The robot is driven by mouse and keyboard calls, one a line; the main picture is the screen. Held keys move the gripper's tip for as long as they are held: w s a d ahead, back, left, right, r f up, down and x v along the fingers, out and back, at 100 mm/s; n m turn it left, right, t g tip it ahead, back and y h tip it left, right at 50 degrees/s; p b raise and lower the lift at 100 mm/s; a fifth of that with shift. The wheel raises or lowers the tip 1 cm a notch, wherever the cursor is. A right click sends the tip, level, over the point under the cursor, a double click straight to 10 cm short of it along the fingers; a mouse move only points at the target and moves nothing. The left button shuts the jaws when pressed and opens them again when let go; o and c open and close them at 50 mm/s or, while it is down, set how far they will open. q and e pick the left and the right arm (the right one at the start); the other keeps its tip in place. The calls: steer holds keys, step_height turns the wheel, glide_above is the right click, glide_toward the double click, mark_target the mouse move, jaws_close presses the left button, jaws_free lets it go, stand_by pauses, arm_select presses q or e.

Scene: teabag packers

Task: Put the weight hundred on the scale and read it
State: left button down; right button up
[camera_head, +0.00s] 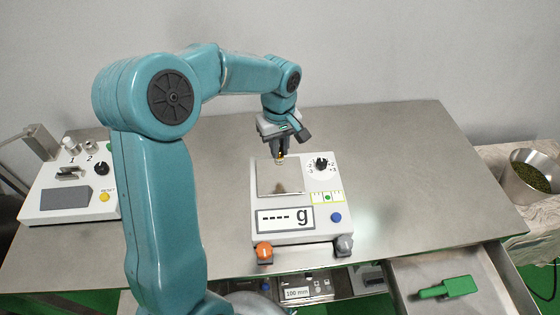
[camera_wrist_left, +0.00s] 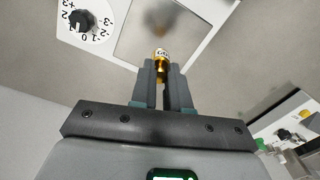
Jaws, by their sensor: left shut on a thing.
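My left gripper (camera_head: 281,153) is shut on a small brass weight (camera_wrist_left: 161,59) and holds it over the far part of the scale. The wrist view shows the weight upright between my left fingertips (camera_wrist_left: 163,75), with part of a marking on it. The scale (camera_head: 267,238) is a white box with a square steel pan (camera_head: 281,178). Its display (camera_head: 285,219) reads "---- g". In the head view the weight is small, and I cannot tell whether it touches the pan. My right gripper is not in view.
A control box (camera_head: 45,212) stands left. An open drawer (camera_head: 425,270) holds a green-handled tool (camera_head: 447,288). A bowl (camera_head: 528,183) stands right.

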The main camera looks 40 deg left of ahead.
mark_target(279, 162)
arm_select(q)
steer(key=shift+s+f, duration=0.15)
steer(key=shift+f, duration=0.65)
steer(key=f, duration=0.4)
steer(key=shift+w, duration=0.2)
steer(key=shift+s, duration=0.1)
steer(key=shift+f, duration=0.15)
steer(key=c, duration=1.1)
jaws_free()
